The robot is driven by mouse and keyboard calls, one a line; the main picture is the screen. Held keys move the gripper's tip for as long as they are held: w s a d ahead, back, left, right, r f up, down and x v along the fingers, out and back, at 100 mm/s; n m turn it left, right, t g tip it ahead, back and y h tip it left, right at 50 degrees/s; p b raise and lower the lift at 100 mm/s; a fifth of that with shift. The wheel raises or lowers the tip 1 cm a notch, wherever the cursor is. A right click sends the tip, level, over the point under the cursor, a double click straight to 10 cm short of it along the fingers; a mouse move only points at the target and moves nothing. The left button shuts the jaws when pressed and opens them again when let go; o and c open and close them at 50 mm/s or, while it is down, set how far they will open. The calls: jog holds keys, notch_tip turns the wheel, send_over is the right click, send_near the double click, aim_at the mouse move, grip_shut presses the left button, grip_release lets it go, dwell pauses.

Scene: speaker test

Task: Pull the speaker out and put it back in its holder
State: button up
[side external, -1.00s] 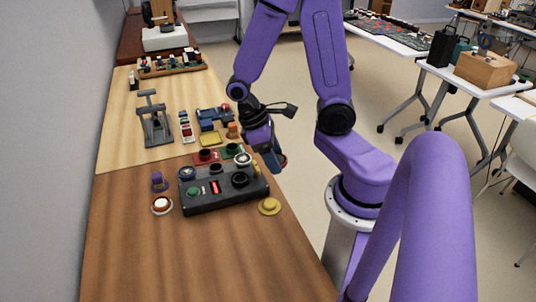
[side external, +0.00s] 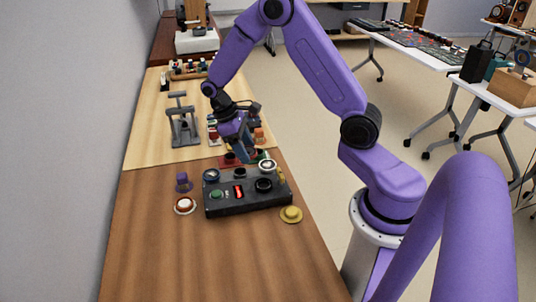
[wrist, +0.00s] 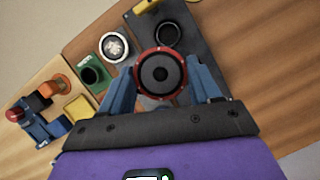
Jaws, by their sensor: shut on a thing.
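The speaker is a round black cone with a red rim (wrist: 160,73). My gripper (wrist: 161,84) has its two blue fingers shut on the speaker's sides in the wrist view. What lies right under the speaker is hidden.
A white-rimmed round piece (wrist: 114,46) and a green block with a dark hole (wrist: 90,75) are close by. A yellow button (side external: 291,214) stands at the right edge.

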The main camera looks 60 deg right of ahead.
jog(key=shift+w+d+f, duration=0.65)
jog(key=shift+w+f, duration=0.4)
jog(key=shift+f, duration=0.55)
jog(key=shift+w+d+f, duration=0.65)
jog(key=shift+w+f, duration=0.35)
jog(key=shift+f, duration=0.65)
jog(key=shift+w+d+f, duration=0.65)
jog(key=shift+w+f, duration=0.4)
jog(key=shift+f, duration=0.55)
jog(key=shift+f, duration=1.3)
jog(key=o, duration=1)
jog(key=shift+o, duration=0.2)
jog(key=shift+s, duration=0.1)
jog(key=shift+a, duration=0.1)
jog(key=shift+r, duration=0.1)
